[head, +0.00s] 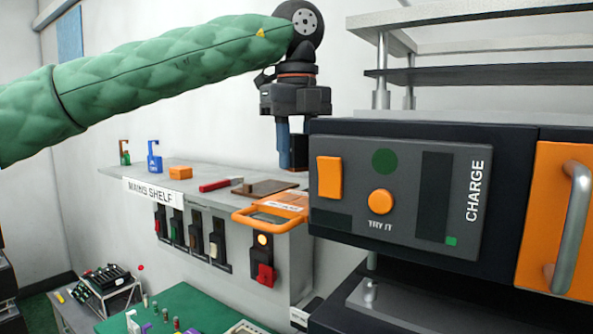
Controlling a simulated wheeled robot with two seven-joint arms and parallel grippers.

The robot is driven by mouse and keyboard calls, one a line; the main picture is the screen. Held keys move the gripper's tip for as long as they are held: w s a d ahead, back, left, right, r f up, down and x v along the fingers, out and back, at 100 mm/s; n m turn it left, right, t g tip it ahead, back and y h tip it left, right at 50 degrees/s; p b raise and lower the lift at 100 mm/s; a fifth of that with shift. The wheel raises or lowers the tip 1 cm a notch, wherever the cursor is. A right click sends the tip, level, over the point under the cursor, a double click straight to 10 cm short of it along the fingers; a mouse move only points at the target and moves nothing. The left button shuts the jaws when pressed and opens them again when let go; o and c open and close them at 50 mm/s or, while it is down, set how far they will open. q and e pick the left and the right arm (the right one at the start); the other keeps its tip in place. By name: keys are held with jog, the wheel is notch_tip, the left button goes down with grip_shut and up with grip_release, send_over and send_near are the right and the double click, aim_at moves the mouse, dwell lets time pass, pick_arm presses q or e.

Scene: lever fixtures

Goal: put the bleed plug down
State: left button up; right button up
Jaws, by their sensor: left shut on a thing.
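My left gripper (291,160) points down at the end of my green-sleeved arm, above the right part of the mains shelf (215,175) and beside the left edge of the charge panel. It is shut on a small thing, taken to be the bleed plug. The fingers and the panel edge hide most of it, so its shape cannot be made out. I cannot tell how far it is above the shelf. My right gripper is not in view.
On the shelf stand a green hook-shaped lock (124,152), a blue lock (154,157), an orange block (180,173), a red-handled tool (220,184) and a brown board (262,188). An orange handle (270,212) juts from its front. The dark charge unit (400,195) blocks the right.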

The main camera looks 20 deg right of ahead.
aim_at(297, 200)
pick_arm(q)
jog(key=shift+f, duration=0.45)
jog(key=shift+f+p, duration=0.3)
jog(key=shift+p, duration=0.25)
notch_tip(297, 200, down, 3)
jog(key=shift+p, duration=0.85)
jog(key=shift+f, duration=0.2)
jog(key=shift+s+f+b, duration=0.1)
jog(key=shift+f+b, duration=0.05)
jog(key=shift+b, duration=0.2)
jog(key=o, duration=1)
